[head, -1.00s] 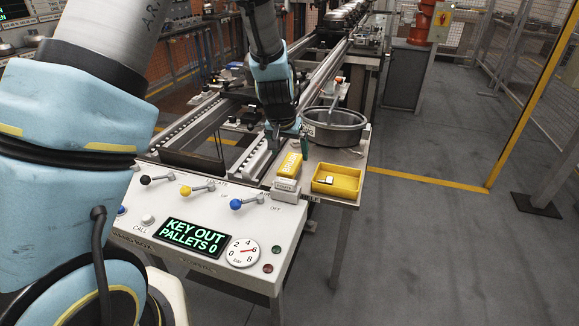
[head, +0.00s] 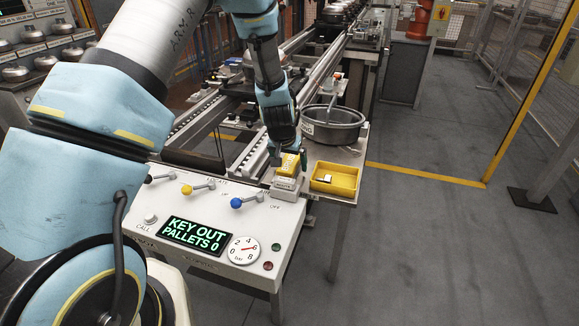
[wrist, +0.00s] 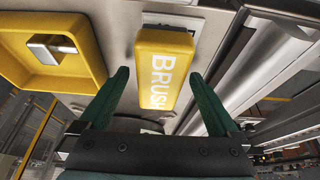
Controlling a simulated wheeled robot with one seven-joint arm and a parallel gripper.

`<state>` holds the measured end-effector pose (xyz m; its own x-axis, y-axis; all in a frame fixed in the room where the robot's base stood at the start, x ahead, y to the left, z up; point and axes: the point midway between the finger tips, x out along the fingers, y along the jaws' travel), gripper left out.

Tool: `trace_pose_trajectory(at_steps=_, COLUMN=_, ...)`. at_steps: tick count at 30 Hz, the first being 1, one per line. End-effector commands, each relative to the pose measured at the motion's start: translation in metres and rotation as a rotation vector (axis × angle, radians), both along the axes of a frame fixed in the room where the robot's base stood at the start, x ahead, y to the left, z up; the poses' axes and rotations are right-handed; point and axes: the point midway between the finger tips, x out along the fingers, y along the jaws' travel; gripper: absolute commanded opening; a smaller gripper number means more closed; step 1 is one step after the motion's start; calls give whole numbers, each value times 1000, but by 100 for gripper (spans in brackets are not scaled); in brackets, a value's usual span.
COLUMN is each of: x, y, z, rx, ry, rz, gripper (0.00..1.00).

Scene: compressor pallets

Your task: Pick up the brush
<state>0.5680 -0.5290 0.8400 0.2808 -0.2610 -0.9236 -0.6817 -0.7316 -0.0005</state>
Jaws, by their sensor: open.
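The brush (head: 287,165) is a yellow block on the bench top, behind the front control panel. In the wrist view, the green fingers of my gripper (wrist: 160,75) are spread to either side of the brush, with gaps left and right. I cannot tell exactly how far down the fingertips reach beside it.
A yellow tray (head: 335,191) with a small metallic piece stands right of the brush. A round grey pan (head: 333,134) sits behind it. A pale labelled block (head: 285,187) lies just in front of the brush. Conveyor rails run along the left. Levers (head: 247,202) stand on the panel.

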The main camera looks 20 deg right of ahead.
Motion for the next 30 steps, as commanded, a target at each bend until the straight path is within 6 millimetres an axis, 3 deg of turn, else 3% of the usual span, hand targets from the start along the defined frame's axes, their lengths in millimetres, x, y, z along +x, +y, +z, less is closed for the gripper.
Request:
trace_pose_trajectory(at_steps=22, x=0, y=0, z=-5, rx=1, ry=1, rz=0, gripper=98)
trace_pose_trajectory(at_steps=30, x=0, y=0, z=-5, rx=1, ry=1, rz=0, gripper=68)
